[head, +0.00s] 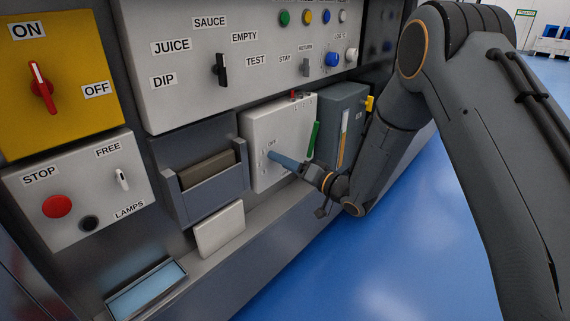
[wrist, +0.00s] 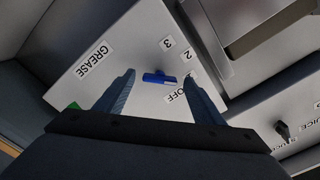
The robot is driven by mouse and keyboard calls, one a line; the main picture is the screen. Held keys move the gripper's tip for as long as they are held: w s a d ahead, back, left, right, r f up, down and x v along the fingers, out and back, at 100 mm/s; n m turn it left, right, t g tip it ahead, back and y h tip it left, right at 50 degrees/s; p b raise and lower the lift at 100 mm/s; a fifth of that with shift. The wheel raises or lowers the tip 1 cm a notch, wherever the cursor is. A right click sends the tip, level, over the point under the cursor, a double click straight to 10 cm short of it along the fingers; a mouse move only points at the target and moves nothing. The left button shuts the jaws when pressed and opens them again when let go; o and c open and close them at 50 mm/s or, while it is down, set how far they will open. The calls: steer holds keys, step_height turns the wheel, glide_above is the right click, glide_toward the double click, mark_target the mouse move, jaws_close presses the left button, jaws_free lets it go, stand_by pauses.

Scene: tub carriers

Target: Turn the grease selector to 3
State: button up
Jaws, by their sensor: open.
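The grease selector is a small blue bar knob (wrist: 158,77) on a light grey box face (wrist: 125,40) marked GREASE. Labels OFF, 2 and 3 show around the knob in the wrist view. One end of the bar points right, between OFF and 2, towards my right finger, which covers part of the scale. My gripper (wrist: 159,77) is open, with one finger on each side of the knob and a gap to it. In the head view my gripper (head: 273,157) is at the front of the grease box (head: 256,124) and hides the knob.
A grey bin (head: 215,190) is left of the grease box, and a dark grey box (head: 342,105) with a yellow handle (head: 369,103) is right of it. A panel with a black selector (head: 222,69) is above. A ledge runs below, beside open blue floor (head: 400,250).

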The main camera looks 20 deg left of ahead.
steer(key=c, duration=1)
steer(key=shift+c, duration=0.2)
steer(key=shift+n, duration=0.3)
steer(key=shift+f+n+p, duration=0.1)
steer(key=shift+n+p, duration=0.2)
steer(key=shift+n, duration=8.3)
